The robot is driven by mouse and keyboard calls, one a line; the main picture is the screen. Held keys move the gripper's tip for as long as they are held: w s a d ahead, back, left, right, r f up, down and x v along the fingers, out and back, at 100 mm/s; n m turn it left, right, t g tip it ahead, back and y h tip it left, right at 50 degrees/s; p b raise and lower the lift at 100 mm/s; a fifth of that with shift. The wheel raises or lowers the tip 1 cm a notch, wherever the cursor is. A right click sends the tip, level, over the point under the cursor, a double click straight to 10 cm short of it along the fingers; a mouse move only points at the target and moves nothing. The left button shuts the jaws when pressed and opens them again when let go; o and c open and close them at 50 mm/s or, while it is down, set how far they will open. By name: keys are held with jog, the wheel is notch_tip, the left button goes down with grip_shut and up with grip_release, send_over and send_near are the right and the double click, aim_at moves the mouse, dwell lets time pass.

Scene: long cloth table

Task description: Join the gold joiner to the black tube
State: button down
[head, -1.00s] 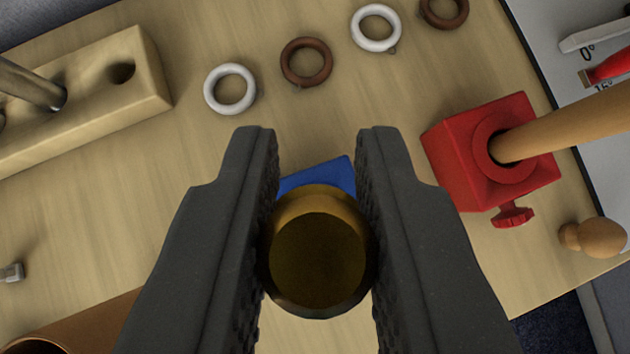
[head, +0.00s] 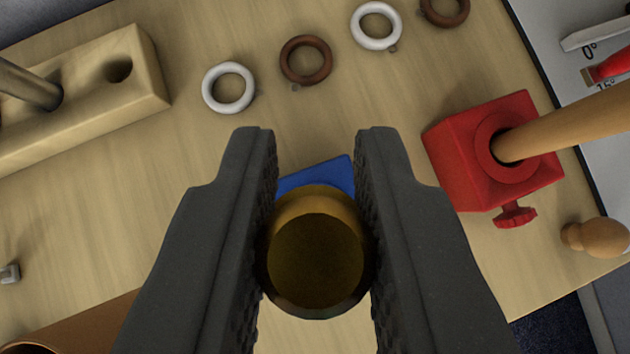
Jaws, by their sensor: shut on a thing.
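The gold joiner (head: 316,262) is a short round piece with a dark gold end facing the camera. My gripper (head: 316,215) is shut on it, with one dark finger on each side. The joiner hides what lies directly beyond it, apart from part of a blue thing (head: 322,176). I cannot make out the black tube in this view.
A red block (head: 490,165) with a wooden rod stands at right, a wooden knob (head: 597,237) near it. White (head: 229,87) and brown (head: 306,60) rings lie at the top. A wooden block with holes (head: 120,95) is at upper left, a brown cylinder (head: 80,325) at lower left.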

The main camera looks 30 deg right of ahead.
jog(key=shift+f+b, duration=0.9)
jog(key=shift+f, duration=1.2)
jog(key=c, duration=1.2)
grip_release()
jog(key=shift+r, duration=0.1)
jog(key=b+v, duration=0.2)
jog(key=v, duration=1.1)
jog(key=shift+s, duration=0.3)
jog(key=shift+a+r, duration=0.15)
jog(key=a+r+n+t+y+b, duration=0.3)
jog(key=a+r+n+t+b, duration=0.25)
jog(key=a+r, duration=1.9)
jog(key=s+a+r+n+t+y+b, duration=0.1)
jog(key=s+a+r+t+y, duration=0.1)
jog(key=s+a+r, duration=0.4)
notch_tip(320, 180, up, 2)
jog(key=shift+s+a+r, duration=0.1)
jog(key=shift+s+a, duration=0.3)
jog(key=shift+a, duration=0.6)
